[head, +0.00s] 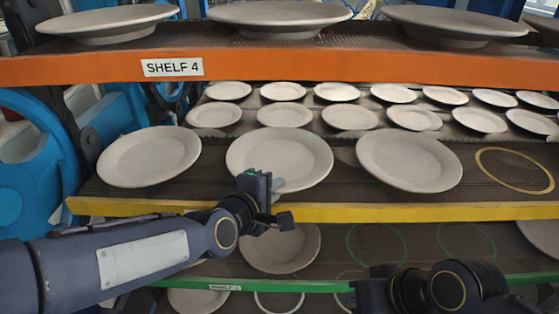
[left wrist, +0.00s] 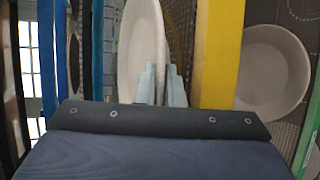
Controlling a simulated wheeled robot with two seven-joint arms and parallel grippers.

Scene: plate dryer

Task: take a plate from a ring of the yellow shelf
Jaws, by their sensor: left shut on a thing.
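The yellow shelf (head: 350,213) holds a row of grey plates: a left plate (head: 148,157), a middle plate (head: 278,150) and a right plate (head: 408,162). A bare yellow ring (head: 515,170) lies at its right end. My left gripper (head: 268,188) is at the front rim of the middle plate and shut on it. In the left wrist view, the fingers (left wrist: 162,86) are at the edge of this plate (left wrist: 140,45). They hide part of the rim. My right gripper (head: 372,290) is low in front of the green shelf; its fingers cannot be made out.
The orange shelf (head: 380,68) with large plates is close above. Behind are rows of smaller plates (head: 285,114). The green shelf (head: 240,285) below holds a plate (head: 280,248) and bare green rings (head: 377,244). Blue machinery (head: 40,160) stands at the left.

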